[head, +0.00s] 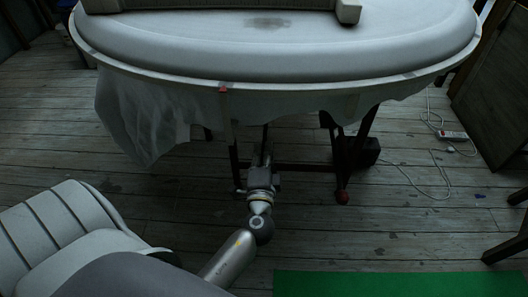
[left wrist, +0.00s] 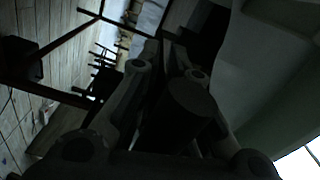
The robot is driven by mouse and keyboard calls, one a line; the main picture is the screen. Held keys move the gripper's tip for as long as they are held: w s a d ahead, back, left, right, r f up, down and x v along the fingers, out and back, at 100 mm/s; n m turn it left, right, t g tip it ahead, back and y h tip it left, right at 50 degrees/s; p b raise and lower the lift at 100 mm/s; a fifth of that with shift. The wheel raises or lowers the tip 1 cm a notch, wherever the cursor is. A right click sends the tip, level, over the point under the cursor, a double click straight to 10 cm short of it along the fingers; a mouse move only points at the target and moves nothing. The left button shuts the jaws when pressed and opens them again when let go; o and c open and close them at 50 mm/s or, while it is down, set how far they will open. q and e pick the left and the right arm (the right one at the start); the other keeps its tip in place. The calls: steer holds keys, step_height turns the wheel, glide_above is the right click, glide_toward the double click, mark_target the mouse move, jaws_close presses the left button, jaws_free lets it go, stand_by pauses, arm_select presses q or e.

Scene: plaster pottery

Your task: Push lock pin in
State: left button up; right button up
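My left gripper (head: 262,158) reaches under the rim of a large pale oval plaster form (head: 270,40), near a dark post of its stand. In the left wrist view the gripper (left wrist: 172,45) shows as dark finger links on both sides. A dark rounded cylinder (left wrist: 190,98) shows between the links; I cannot tell whether it is the lock pin or a part of my gripper. The fingertips are too dark to show whether they are open or touching anything. I cannot make out the lock pin for certain in either view. My right gripper is not in view.
A white cloth (head: 140,115) hangs from the rim at the left. The dark stand (head: 300,167) has bars and legs near my gripper. A power strip (head: 452,135) with a white cable lies at the right. A green mat (head: 400,284) lies in front. Open plank floor surrounds the stand.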

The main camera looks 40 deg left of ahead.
arm_select(q)
steer(key=shift+o, duration=0.6)
steer(key=v, duration=1.2)
